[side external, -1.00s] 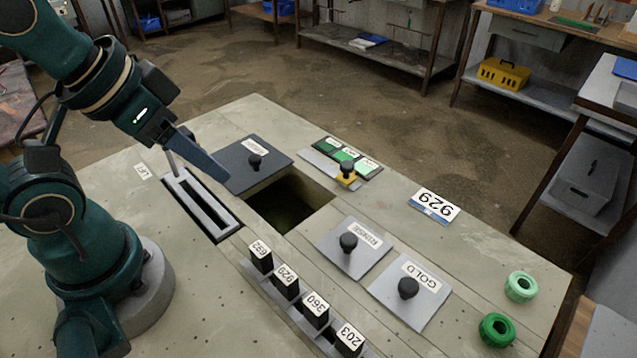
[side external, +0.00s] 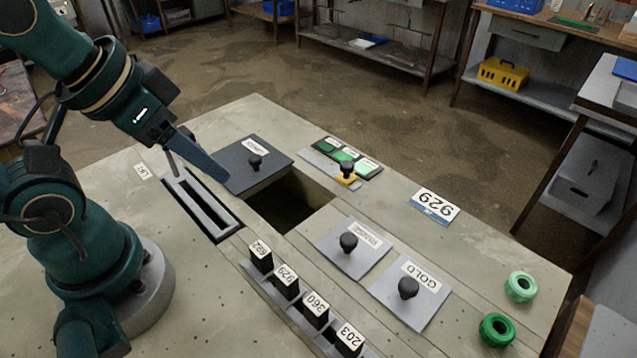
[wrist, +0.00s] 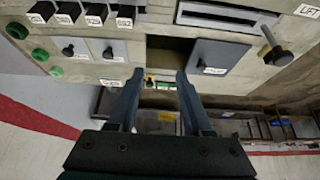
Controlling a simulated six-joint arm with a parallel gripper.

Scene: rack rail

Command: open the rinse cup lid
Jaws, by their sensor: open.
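Two light grey square lids with black knobs lie flat on the bench. One lid (side external: 418,312) is labelled GOLD. My gripper (side external: 200,172) is open and empty, above the slotted frame and dark lid, apart from both grey lids. Its fingers span the lower wrist view (wrist: 160,74).
The square opening (side external: 288,207) lies between the lids. A slotted frame (side external: 205,206) is near my arm. Several black numbered blocks (side external: 287,284) stand in a row. A yellow-based knob (side external: 346,179) stands by green panels. Two green rings (side external: 497,330) sit at the right end.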

